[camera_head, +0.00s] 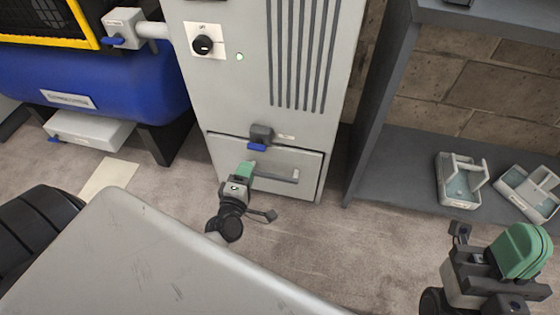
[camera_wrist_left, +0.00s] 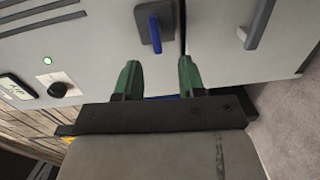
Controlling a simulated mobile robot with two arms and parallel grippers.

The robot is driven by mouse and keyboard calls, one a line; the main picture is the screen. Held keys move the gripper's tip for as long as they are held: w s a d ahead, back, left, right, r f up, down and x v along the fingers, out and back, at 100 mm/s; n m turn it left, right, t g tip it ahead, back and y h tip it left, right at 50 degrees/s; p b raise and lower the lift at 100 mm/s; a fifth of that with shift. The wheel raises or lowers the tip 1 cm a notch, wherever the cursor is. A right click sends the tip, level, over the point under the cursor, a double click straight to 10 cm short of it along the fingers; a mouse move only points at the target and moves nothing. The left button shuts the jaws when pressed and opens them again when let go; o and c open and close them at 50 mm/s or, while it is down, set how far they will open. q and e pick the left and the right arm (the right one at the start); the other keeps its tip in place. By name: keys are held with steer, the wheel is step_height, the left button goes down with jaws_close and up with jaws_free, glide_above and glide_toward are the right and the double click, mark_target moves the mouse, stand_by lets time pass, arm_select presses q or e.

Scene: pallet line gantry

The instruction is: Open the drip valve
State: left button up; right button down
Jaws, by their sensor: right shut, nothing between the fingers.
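A dark grey valve block with a blue lever (camera_head: 257,147) is mounted on the front of the grey cabinet, at the top edge of its lower drawer. In the left wrist view, the same blue lever (camera_wrist_left: 154,35) lies just beyond the fingertips, roughly in line with the gap between them. My left gripper (camera_head: 245,171) is just below the valve in the head view. Its green fingers (camera_wrist_left: 158,68) are apart, with the lever outside them. My right gripper (camera_head: 522,252) is at the lower right, away from the cabinet, shut and empty. No label reading drip valve is legible.
The drawer handle (camera_head: 276,173) sticks out beside my left gripper. Other blue levers are on the pipe valve (camera_head: 114,40) and the white box (camera_head: 58,139) by the blue tank (camera_head: 80,80). A grey shelf (camera_head: 400,165) holds two trays at right.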

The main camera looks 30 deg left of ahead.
mark_target(255, 150)
arm_select(q)
steer(key=shift+n, duration=0.3)
steer(key=b+x, duration=0.1)
steer(key=x, duration=0.6)
steer(key=b+x, duration=0.1)
steer(key=x, duration=0.3)
steer(key=shift+w+r+b, duration=0.1)
steer(key=shift+r+b, duration=0.25)
steer(key=shift+d, duration=0.1)
jaws_close()
